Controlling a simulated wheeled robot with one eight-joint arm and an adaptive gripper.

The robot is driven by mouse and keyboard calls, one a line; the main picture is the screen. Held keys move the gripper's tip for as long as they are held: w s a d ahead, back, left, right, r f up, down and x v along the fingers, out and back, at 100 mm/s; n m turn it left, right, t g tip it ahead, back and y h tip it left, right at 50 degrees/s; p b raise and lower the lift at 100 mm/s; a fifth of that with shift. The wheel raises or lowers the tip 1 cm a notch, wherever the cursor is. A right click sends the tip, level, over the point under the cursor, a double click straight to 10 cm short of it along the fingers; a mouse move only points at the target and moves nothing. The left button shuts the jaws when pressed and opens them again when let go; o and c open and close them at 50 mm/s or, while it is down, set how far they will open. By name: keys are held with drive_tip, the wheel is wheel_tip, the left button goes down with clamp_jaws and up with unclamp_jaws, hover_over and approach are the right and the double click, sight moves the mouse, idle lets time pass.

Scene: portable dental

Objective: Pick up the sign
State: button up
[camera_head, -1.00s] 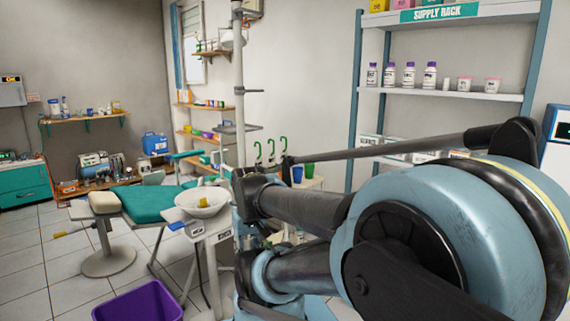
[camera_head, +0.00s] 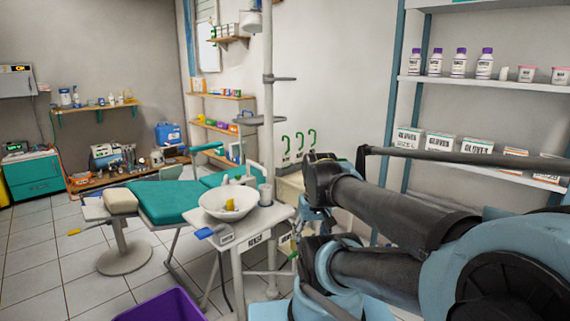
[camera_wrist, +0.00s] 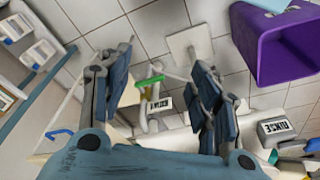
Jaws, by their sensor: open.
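A small white sign-like plate with dark lettering (camera_wrist: 158,104) shows between my gripper's fingers in the wrist view, beyond them and apart. A grey box with a lettered label (camera_wrist: 278,128) is at the lower right there. I cannot tell which of these is the task's sign. My gripper (camera_wrist: 162,65) is open, its two blue-grey fingers wide apart with nothing held. In the head view the arm's own links largely hide my gripper.
A purple bin (camera_head: 165,305) stands on the floor in front. A white basin (camera_head: 228,203) sits on the stand, with the teal dental chair (camera_head: 165,201) behind. A supply rack (camera_head: 452,84) with bottles and boxes is at the right. Tiled floor at the left is free.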

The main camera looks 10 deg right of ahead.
drive_tip(key=shift+o, duration=0.6)
drive_tip(key=w+a+r+m+y, duration=0.1)
drive_tip(key=w+r+m, duration=0.1)
drive_tip(key=w, duration=0.3)
drive_tip(key=w+a+r+m+t+y, duration=0.1)
drive_tip(key=w+r+m+y, duration=0.1)
drive_tip(key=w+m, duration=0.3)
drive_tip(key=shift+w+a+r+m, duration=0.3)
drive_tip(key=shift+w+r, duration=0.25)
drive_tip(key=shift+r, duration=0.05)
drive_tip(key=w+d+r+m+t+y, duration=0.1)
drive_tip(key=w+r+m+t+y, duration=0.2)
drive_tip(key=w+m, duration=0.7)
drive_tip(key=m+t+y, duration=0.2)
drive_tip(key=m+t, duration=0.3)
drive_tip(key=m, duration=0.6)
approach(286, 158)
drive_tip(key=x, duration=0.4)
drive_tip(key=shift+w+a+f, duration=0.2)
drive_tip(key=shift+a+f, duration=0.05)
drive_tip(key=shift+f, duration=0.15)
drive_tip(key=shift+r+x, duration=0.15)
drive_tip(key=shift+x, duration=1.2)
drive_tip(key=shift+r+x, duration=0.2)
drive_tip(key=shift+x, duration=1.15)
drive_tip(key=shift+w, duration=0.2)
drive_tip(key=shift+c, duration=0.6)
drive_tip(key=c, duration=1)
